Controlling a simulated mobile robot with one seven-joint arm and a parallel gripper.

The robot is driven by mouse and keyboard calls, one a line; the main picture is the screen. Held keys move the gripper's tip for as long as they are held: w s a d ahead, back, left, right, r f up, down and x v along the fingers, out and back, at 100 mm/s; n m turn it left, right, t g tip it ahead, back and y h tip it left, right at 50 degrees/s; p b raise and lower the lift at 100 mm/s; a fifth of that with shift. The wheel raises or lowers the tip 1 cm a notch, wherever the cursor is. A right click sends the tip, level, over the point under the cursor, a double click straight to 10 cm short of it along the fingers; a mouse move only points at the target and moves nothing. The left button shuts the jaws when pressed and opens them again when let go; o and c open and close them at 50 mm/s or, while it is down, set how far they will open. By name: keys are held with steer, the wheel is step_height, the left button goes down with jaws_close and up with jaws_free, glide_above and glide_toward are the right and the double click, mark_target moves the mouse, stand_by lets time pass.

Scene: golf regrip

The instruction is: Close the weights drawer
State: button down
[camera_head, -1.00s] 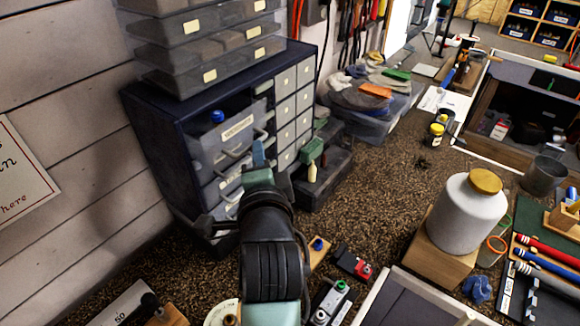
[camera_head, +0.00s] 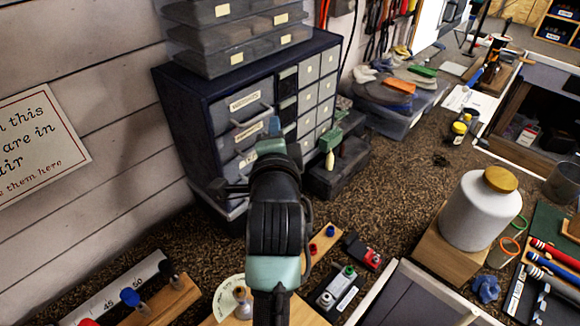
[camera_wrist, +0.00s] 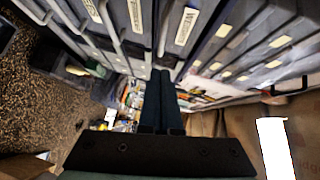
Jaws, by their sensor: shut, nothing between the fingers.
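The weights drawer (camera_head: 228,112) is the top left drawer of the dark blue cabinet (camera_head: 185,85). It has a grey front, a label and a bar handle. In the head view its front looks flush or almost flush with the cabinet; a small gap cannot be ruled out. Its label also shows in the wrist view (camera_wrist: 186,25). My gripper (camera_head: 274,126) is shut and empty, its fingertips close to the right end of the handle. I cannot tell whether they touch the front. In the wrist view the shut fingers (camera_wrist: 160,95) point along the drawer fronts.
Clear organiser boxes (camera_head: 235,35) are stacked on the cabinet. A dark box with a green tool (camera_head: 335,140) stands right of it. A white jar (camera_head: 480,215) on a wooden block stands at the right. The speckled bench is clear between them.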

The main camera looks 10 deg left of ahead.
steer(key=shift+d+b+v, duration=0.2)
steer(key=shift+b+v, duration=1.4)
steer(key=shift+v, duration=3.65)
steer(key=s+d+r+n+t+h, duration=0.1)
steer(key=s+d+r+n+t, duration=0.1)
steer(key=r, duration=0.8)
steer(key=s+d+r+n+t, duration=0.2)
steer(key=s+r+n+t, duration=0.3)
steer(key=r, duration=0.5)
steer(key=s+d+r+n+t+h, duration=0.1)
steer(key=s+d+r+n+t, duration=0.1)
steer(key=r+n, duration=0.5)
step_height(320, 180, up, 4)
steer(key=shift+s+d+r+t+h, duration=0.15)
steer(key=shift+s+d+t+h, duration=0.15)
steer(key=shift+s+t, duration=0.65)
steer(key=shift+w+t, duration=0.2)
steer(key=shift+t, duration=0.05)
